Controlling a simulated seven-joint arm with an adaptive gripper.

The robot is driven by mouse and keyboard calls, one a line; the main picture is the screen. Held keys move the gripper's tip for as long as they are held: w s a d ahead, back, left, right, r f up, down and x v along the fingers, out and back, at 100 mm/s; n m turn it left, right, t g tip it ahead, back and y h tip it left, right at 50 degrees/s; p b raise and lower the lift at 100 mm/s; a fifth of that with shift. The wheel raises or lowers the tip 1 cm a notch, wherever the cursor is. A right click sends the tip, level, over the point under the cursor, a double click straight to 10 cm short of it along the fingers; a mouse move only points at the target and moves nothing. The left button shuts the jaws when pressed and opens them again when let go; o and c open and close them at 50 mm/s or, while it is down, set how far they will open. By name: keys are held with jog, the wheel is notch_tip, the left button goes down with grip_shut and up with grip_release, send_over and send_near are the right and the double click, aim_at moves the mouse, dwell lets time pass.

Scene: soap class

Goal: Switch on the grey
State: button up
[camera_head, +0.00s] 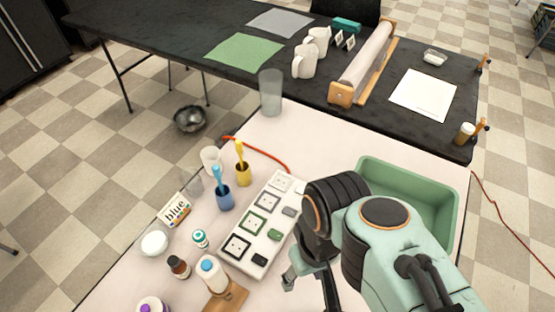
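A white panel (229,264) lies on the pale table, with a column of framed square sockets and a column of coloured switches beside them. The grey switch (289,212) is in the upper part of the switch column, next to a dark-framed square (267,201). Below it are a green switch (274,235) and a black switch (259,258). A white one (300,187) is partly hidden by my arm. The picture is too small to tell the switches' positions. My gripper (308,284) is right of the panel's lower end, apart from the grey switch. Its fingers are partly hidden.
A green tray (447,207) is behind my arm. A red cord (268,155) runs behind the panel.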

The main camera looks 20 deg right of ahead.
jog(key=c, duration=0.5)
jog(key=shift+n, duration=0.4)
grip_shut()
jog(key=w+d+r+n+t, duration=0.1)
jog(key=w+r+n, duration=0.1)
jog(key=w+n, duration=0.65)
jog(key=w+d+r+n+t, duration=0.15)
jog(key=w+n, duration=0.35)
jog(key=n, duration=0.7)
jog(key=w+d+f+n+g+h, duration=0.1)
jog(key=w+d+f+n+g, duration=0.1)
jog(key=w+f, duration=0.6)
notch_tip(320, 180, down, 2)
jog(key=shift+w+f+n+g+h, duration=0.1)
jog(key=shift+w+n+g+h, duration=0.45)
jog(key=shift+n, duration=0.7)
jog(key=shift+s+d, duration=0.1)
jog(key=shift+s, duration=0.05)
